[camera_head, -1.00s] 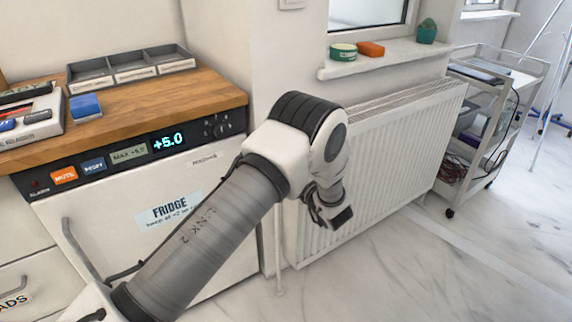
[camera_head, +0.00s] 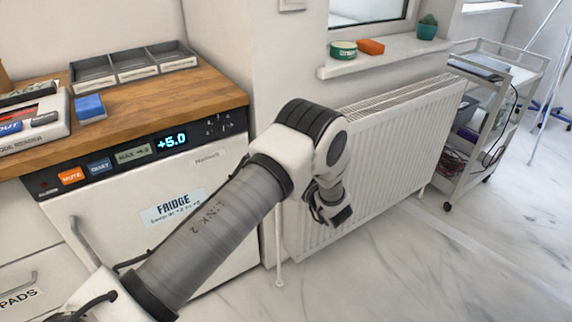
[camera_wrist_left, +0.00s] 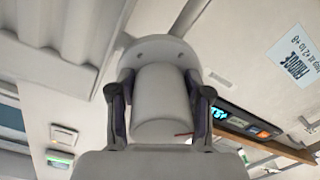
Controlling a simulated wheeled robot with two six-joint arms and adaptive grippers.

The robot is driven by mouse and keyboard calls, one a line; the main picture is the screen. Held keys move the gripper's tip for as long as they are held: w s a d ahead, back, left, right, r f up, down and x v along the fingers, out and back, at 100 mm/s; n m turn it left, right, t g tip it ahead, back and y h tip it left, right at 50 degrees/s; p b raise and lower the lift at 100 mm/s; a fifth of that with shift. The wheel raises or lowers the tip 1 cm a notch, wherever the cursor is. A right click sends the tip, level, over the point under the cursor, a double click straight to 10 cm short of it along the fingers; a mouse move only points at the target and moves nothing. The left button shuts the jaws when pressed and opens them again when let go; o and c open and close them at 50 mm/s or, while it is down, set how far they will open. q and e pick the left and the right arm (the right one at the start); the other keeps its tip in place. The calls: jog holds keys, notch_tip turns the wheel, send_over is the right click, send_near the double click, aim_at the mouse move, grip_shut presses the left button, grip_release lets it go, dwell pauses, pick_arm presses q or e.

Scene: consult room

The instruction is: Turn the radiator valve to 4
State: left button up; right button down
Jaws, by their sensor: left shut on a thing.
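The white panel radiator (camera_head: 405,150) stands on the wall below the window sill. A pale, rounded cylinder that looks like the radiator valve head (camera_wrist_left: 160,100) fills the middle of the left wrist view. My left gripper (camera_wrist_left: 160,88) has a dark-jointed finger on each side of this head and is shut on it. The scale on the valve cannot be read. In the head view my left arm reaches across to the radiator's near left end and hides the valve and the fingers. My right gripper is not in view.
A fridge (camera_head: 150,215) with a lit display stands left of the radiator, under a wooden worktop (camera_head: 130,95). The sill (camera_head: 385,62) holds a green tin (camera_head: 343,50), an orange block (camera_head: 370,47) and a potted plant (camera_head: 427,28). A trolley (camera_head: 500,70) stands right. Floor in front is clear.

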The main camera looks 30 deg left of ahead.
pick_arm(q)
jog(key=shift+m, duration=0.8)
jog(key=o, duration=1.2)
jog(key=v, duration=1.2)
